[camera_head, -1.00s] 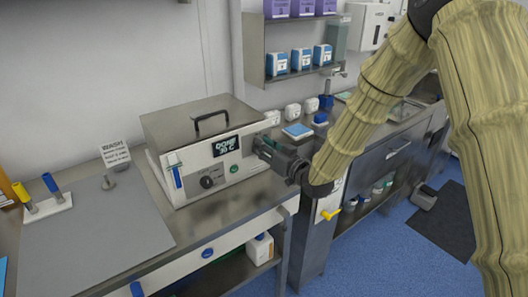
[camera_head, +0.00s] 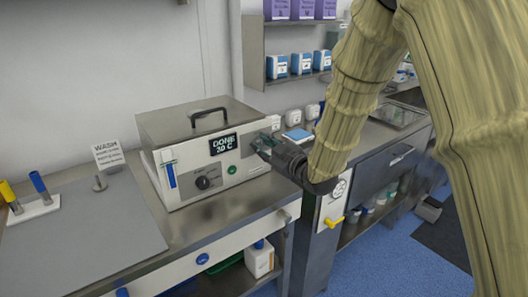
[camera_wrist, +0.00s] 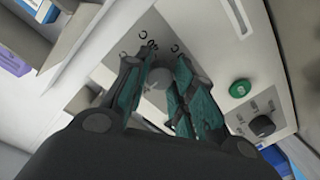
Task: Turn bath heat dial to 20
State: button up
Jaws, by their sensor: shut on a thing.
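The bath (camera_head: 192,125) is a steel box with a pale front panel and a black lid handle. Its display (camera_head: 223,144) reads DONE and what looks like 30 C. My gripper (camera_head: 262,147) is at the right end of this panel. In the wrist view my gripper's teal fingers (camera_wrist: 160,68) stand on either side of a grey round dial (camera_wrist: 156,82) and are shut on it. Small printed marks show on the panel beyond the fingertips. The head view does not show the dial, which is behind my gripper.
A green button (camera_head: 232,170) and a black knob (camera_head: 203,183) are on the same panel, left of my gripper. A blue-handled lever (camera_head: 171,175) is at the panel's left. A grey mat (camera_head: 80,225) and a WASH sign (camera_head: 109,154) are on the counter.

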jog(key=shift+n, duration=0.3)
jog(key=o, duration=1)
jog(key=shift+o, duration=0.2)
jog(key=shift+s+d, duration=0.1)
jog(key=v, duration=1.1)
jog(key=shift+s+d, duration=0.15)
jog(key=shift+s, duration=0.2)
